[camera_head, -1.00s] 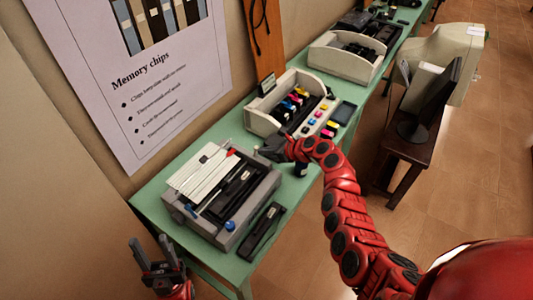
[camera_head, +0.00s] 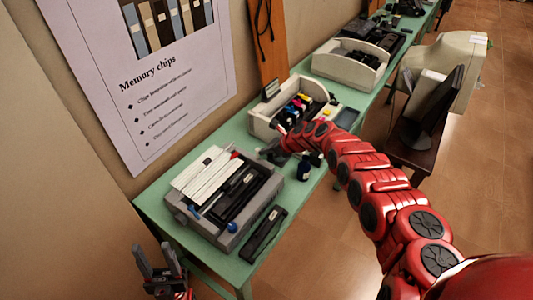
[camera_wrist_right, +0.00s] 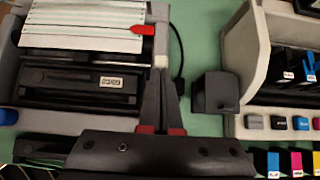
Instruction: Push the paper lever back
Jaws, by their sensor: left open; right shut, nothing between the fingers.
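The printer (camera_head: 268,192) is a grey box with white sheets (camera_head: 203,174) standing at its back, on the green table. The red paper lever (camera_head: 235,155) sits beside the sheets' right edge; its red tip also shows in the right wrist view (camera_wrist_right: 142,30), lying over the sheets. My right gripper (camera_head: 268,152) is shut and empty, just right of the printer's back corner. In the right wrist view its fingers (camera_wrist_right: 160,72) end close to the lever's right and nearer the camera, apparently apart from it. My left gripper (camera_head: 157,262) is open and empty, low in front of the table.
A cream cartridge tray (camera_head: 255,124) stands right of the printer. A black bar (camera_head: 262,234) lies at the table's front edge. The wall with a poster (camera_head: 140,90) is behind.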

